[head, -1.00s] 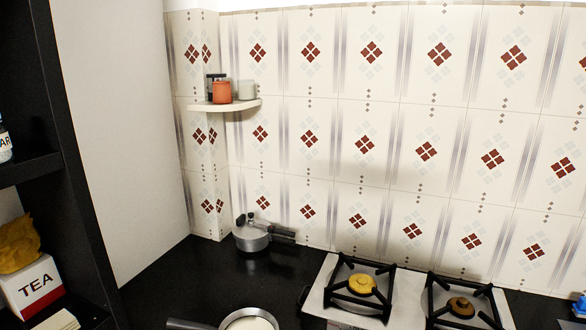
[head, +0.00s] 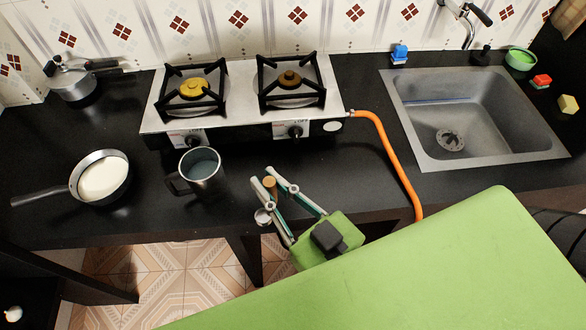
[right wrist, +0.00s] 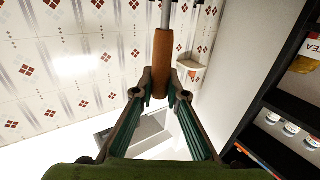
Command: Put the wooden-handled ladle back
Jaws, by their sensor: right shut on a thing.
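My right gripper (head: 268,195) is shut on the wooden handle of the ladle (head: 270,183), in front of the stove near the counter's front edge. In the right wrist view the brown wooden handle (right wrist: 162,62) is between the fingertips of the right gripper (right wrist: 160,92). A metal shaft runs up from the handle and leaves the top of that view. A small round metal part beside the fingers in the head view may be the ladle's bowl; I cannot tell for sure. My left gripper is not in view.
A metal mug (head: 202,172) stands left of my gripper, with a pan of white liquid (head: 102,176) further left. The stove (head: 240,98) is behind, with an orange hose (head: 390,150). A sink (head: 475,115) is at right. A pressure cooker (head: 74,82) stands back left.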

